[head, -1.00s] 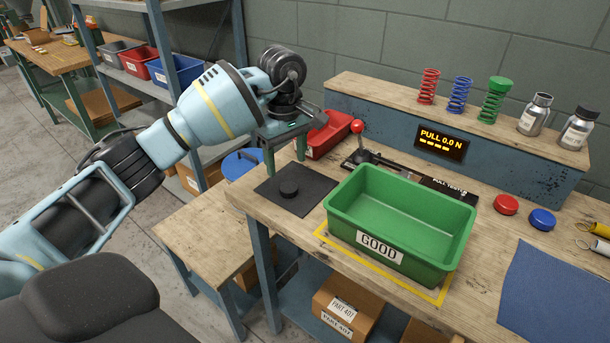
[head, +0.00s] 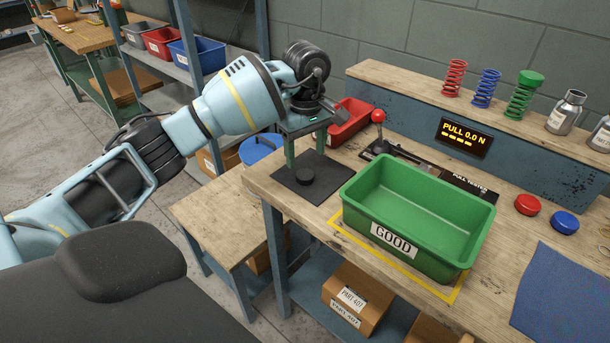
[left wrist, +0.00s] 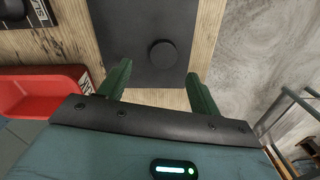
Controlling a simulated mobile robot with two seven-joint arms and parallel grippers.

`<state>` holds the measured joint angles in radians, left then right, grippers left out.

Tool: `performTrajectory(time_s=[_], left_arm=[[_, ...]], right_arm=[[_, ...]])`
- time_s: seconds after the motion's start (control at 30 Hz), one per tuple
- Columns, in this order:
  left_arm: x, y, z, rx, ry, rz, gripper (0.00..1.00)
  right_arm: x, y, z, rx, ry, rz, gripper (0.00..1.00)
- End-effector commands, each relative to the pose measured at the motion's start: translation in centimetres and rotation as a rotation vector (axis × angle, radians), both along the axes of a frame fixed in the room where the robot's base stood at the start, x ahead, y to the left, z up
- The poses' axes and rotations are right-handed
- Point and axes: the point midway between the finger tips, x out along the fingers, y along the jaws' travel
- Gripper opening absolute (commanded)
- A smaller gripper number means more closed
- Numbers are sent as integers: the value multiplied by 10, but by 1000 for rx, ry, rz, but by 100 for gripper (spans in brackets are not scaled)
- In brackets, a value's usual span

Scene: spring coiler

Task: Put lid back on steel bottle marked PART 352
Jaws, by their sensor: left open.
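A black round lid (head: 306,177) lies on a dark mat (head: 292,188) at the left end of the bench. It also shows in the left wrist view (left wrist: 162,54), flat on the mat. My left gripper (head: 305,155) is open and empty above the lid. In the left wrist view its two fingers (left wrist: 158,70) are spread, with the lid beyond and between them, untouched. A steel bottle with an open neck (head: 566,114) stands on the back ledge. A second bottle (head: 601,138) is cut by the right edge. Their labels are too small to read. My right gripper is out of view.
A green GOOD bin (head: 405,250) stands right of the mat. A red bin (head: 350,128) and a red-knobbed lever tester (head: 378,118) are behind. Red (head: 527,204) and blue (head: 565,221) caps lie further right. Springs (head: 488,90) stand on the ledge.

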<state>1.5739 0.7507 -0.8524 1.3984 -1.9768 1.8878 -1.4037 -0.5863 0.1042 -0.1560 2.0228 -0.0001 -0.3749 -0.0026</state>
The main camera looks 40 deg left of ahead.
Motion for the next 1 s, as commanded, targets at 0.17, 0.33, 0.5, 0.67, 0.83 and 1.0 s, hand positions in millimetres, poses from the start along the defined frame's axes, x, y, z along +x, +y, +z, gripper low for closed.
performTrajectory(time_s=[0.17, 0.33, 0.5, 0.67, 0.83, 1.0], left_arm=[[-1, 0, -2, -1, 1, -1, 64], [-5, -2, -20, -1, 4, -1, 64], [-6, -3, -42, -1, 2, -1, 64], [-6, -3, -52, -1, 1, -1, 64], [-6, -3, -52, 0, 0, -1, 64], [-6, -3, -52, 0, 0, -1, 62]], right_arm=[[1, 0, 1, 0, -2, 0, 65], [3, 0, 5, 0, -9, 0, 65], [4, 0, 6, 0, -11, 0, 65], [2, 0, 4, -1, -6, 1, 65], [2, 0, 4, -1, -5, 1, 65], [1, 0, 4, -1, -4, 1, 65]])
